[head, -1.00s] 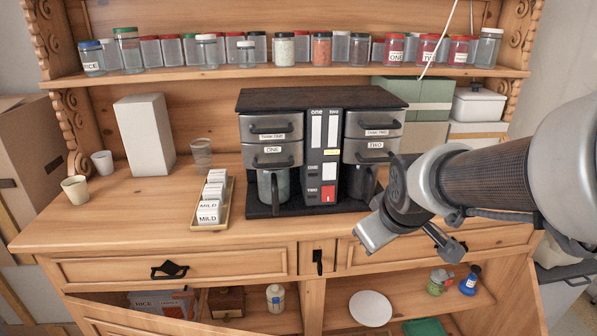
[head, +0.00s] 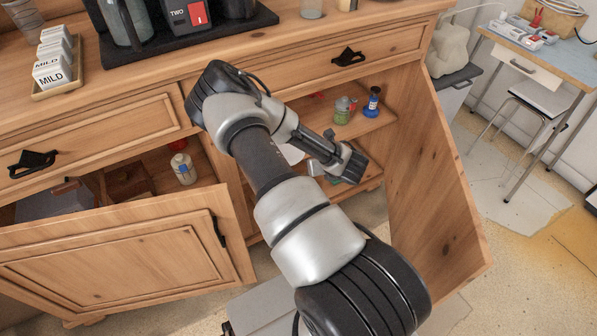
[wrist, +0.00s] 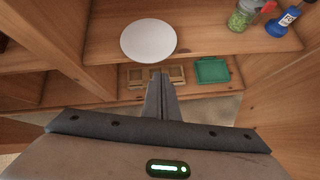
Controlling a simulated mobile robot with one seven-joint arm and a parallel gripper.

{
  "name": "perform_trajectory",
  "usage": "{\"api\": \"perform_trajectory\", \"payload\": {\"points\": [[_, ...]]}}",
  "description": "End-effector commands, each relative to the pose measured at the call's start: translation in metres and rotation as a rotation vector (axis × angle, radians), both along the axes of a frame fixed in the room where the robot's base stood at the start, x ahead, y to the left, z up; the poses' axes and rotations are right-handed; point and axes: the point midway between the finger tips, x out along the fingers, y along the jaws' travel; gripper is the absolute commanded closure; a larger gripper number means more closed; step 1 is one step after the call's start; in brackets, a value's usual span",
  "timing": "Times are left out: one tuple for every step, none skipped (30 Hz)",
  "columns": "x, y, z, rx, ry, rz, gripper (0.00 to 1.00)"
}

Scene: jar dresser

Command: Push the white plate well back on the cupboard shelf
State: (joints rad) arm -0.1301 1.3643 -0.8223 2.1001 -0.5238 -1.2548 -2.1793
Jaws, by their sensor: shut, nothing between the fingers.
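The white plate (wrist: 148,40) lies flat on the cupboard shelf (wrist: 205,43), its near rim at about the shelf's front edge in the wrist view. In the head view, only a sliver of the plate (head: 291,153) shows, with my arm hiding the rest. My gripper (wrist: 161,78) is shut and empty, with its fingertips just below the plate's near rim in the wrist picture. I cannot tell whether they touch it. In the head view, my gripper (head: 338,168) is at the open right side of the cupboard.
A green-filled jar (wrist: 242,15) and a blue bottle (wrist: 283,21) stand right of the plate. A green tray (wrist: 212,70) and a wooden box (wrist: 138,77) sit lower down. The open right door (head: 432,170) stands beside my arm. The left door (head: 130,262) is partly open.

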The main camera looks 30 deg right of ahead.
Motion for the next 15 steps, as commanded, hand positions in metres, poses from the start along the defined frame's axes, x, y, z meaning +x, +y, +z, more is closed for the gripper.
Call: {"api": "perform_trajectory", "payload": {"points": [[-0.009, 0.001, -0.020, -0.033, 0.022, 0.068, 1.00], [-0.012, 0.002, -0.025, -0.049, 0.028, 0.103, 1.00], [-0.015, 0.004, -0.031, -0.065, 0.033, 0.142, 1.00], [-0.017, 0.005, -0.034, -0.074, 0.034, 0.164, 1.00], [-0.019, 0.005, -0.036, -0.081, 0.037, 0.181, 1.00], [-0.019, 0.006, -0.038, -0.089, 0.038, 0.198, 1.00], [-0.019, 0.006, -0.040, -0.091, 0.039, 0.206, 1.00], [-0.018, 0.007, -0.042, -0.092, 0.039, 0.209, 1.00], [-0.016, 0.007, -0.044, -0.093, 0.039, 0.211, 1.00], [-0.014, 0.007, -0.047, -0.093, 0.039, 0.211, 1.00], [-0.011, 0.007, -0.050, -0.093, 0.039, 0.211, 1.00], [-0.006, 0.007, -0.055, -0.091, 0.039, 0.211, 1.00], [-0.002, 0.008, -0.059, -0.091, 0.039, 0.211, 1.00], [0.002, 0.008, -0.063, -0.091, 0.039, 0.211, 1.00], [0.008, 0.008, -0.069, -0.090, 0.037, 0.211, 1.00]]}}
